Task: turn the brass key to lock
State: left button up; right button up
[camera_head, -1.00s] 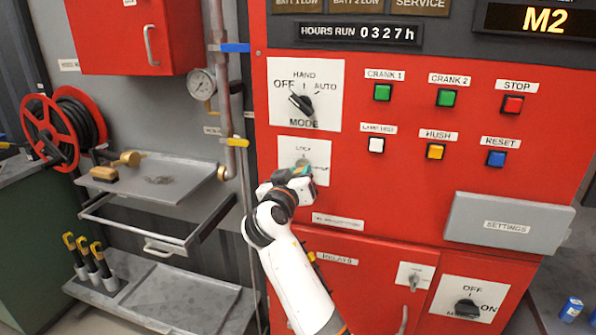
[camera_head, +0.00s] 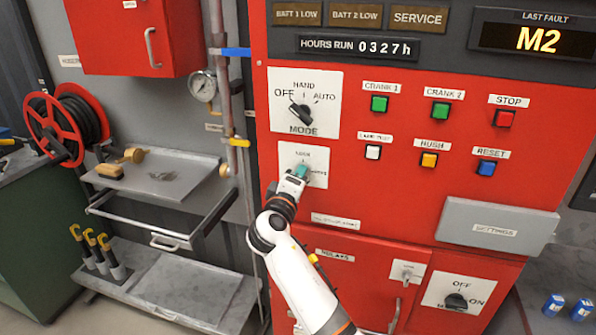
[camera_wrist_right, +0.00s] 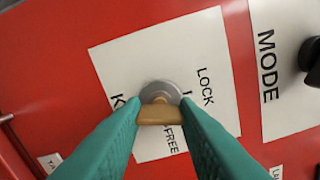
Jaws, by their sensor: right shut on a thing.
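The brass key (camera_wrist_right: 160,116) sits in a round silver lock (camera_wrist_right: 158,92) on a white plate (camera_wrist_right: 112,62) marked LOCK and FREE. In the right wrist view the key's flat bow lies crosswise between the two teal fingertips of my right gripper (camera_wrist_right: 160,108), which is shut on it. In the head view my right gripper (camera_head: 299,172) is at the white plate (camera_head: 318,157), below the MODE switch, and its fingers hide the key and lock. My left gripper is not in view.
The MODE switch (camera_head: 301,113) is just above the key plate. Push buttons, including the white one (camera_head: 373,152), are to the right. The grey SETTINGS cover (camera_head: 495,225) sticks out at lower right. A pipe (camera_head: 222,100) and a grey shelf (camera_head: 160,178) are on the left.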

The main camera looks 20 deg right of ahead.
jog(key=shift+r+n+p, duration=0.2)
jog(key=shift+n+p, duration=0.85)
jog(key=shift+n, duration=0.55)
jog(key=shift+o, duration=0.2)
jog(key=shift+c, duration=0.2)
jog(key=o, duration=1)
jog(key=shift+w+f, duration=0.1)
jog(key=shift+f, duration=0.1)
jog(key=p+v, duration=0.2)
jog(key=v, duration=1)
